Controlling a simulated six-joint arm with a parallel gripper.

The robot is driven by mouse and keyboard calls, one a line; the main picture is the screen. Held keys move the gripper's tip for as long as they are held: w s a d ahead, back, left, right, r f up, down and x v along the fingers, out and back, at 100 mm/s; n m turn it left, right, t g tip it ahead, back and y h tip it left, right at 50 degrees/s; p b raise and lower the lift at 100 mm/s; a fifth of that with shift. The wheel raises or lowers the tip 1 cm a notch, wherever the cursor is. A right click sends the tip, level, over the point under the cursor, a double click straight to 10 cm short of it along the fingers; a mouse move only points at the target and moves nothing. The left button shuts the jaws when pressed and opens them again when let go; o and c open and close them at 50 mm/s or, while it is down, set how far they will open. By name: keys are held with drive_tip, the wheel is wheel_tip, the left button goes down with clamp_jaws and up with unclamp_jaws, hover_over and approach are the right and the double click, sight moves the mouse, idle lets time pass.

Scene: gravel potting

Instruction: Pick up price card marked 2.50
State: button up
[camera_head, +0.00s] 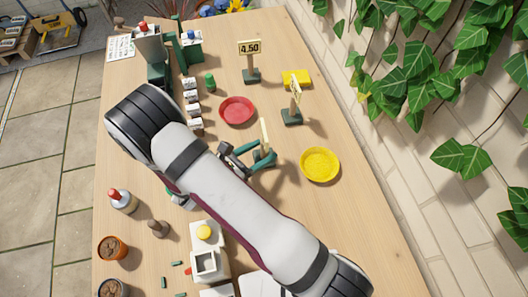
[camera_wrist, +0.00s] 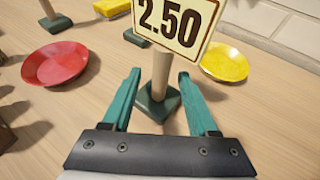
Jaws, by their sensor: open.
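The price card marked 2.50 (camera_wrist: 178,20) stands on a pale wooden post with a dark green base in the wrist view. Its top is cut off by the frame edge. In the head view the card (camera_head: 265,132) shows nearly edge-on, so its number cannot be read there. My gripper (camera_wrist: 159,76) is open, with one teal finger on each side of the post, below the card. A gap shows between each finger and the post.
A red saucer (camera_head: 237,111) and a yellow saucer (camera_head: 320,164) lie on either side of the card. The 4.50 card (camera_head: 250,48), another card stand (camera_head: 293,105) and a yellow block (camera_head: 297,78) stand farther back. The table right of the yellow saucer is bare.

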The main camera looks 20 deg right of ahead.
drive_tip(key=shift+x, duration=0.75)
clamp_jaws()
